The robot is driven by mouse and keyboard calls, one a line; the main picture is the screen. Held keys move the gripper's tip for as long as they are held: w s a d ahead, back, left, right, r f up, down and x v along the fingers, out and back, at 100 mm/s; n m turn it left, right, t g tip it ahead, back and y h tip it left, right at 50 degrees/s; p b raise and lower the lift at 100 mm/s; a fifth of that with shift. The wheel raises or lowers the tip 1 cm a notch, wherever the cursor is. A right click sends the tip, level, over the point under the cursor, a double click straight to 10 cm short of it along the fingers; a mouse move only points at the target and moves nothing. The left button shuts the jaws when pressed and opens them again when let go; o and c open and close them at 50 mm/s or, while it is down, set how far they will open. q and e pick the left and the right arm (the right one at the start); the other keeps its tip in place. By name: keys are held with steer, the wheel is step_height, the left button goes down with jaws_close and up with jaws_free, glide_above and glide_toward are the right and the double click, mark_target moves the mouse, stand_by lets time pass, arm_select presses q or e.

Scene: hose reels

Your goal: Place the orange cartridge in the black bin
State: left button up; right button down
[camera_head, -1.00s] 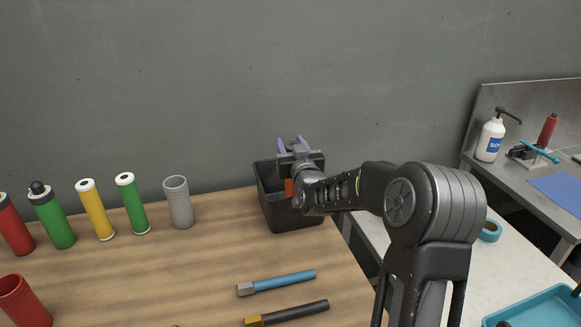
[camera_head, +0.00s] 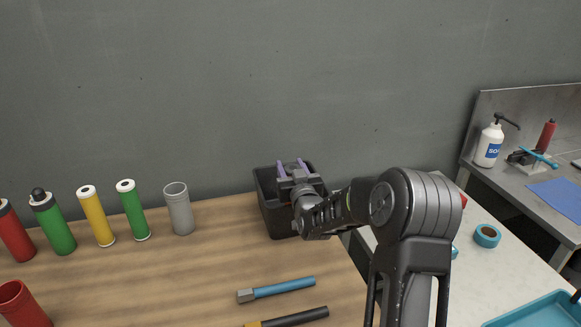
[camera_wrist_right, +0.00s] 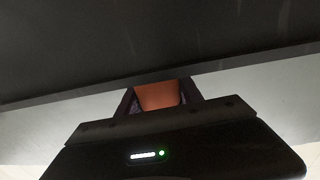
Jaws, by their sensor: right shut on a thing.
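The black bin (camera_head: 276,222) stands at the back right edge of the wooden table, near the wall. My right gripper (camera_head: 292,167) is over the bin, its purple fingers at the bin's far side, and it hides part of the opening. In the right wrist view the gripper (camera_wrist_right: 159,95) is shut on the orange cartridge (camera_wrist_right: 158,96), whose visible part is a short orange piece between the fingers. A dark surface lies just past the fingers there. In the head view the cartridge is hidden behind the gripper. My left gripper is not in view.
A grey cup (camera_head: 178,210), green cartridge (camera_head: 133,211) and yellow cartridge (camera_head: 96,217) stand left of the bin, with more tubes further left. A blue-handled tool (camera_head: 278,288) lies in front. The table between is clear. A tape roll (camera_head: 487,236) lies on the right bench.

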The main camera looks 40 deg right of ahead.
steer(key=shift+f, duration=0.1)
steer(key=c, duration=1.2)
jaws_free()
steer(key=shift+c, duration=0.2)
steer(key=o, duration=0.5)
steer(key=b+v, duration=0.2)
steer(key=v, duration=1)
steer(key=shift+b, duration=0.4)
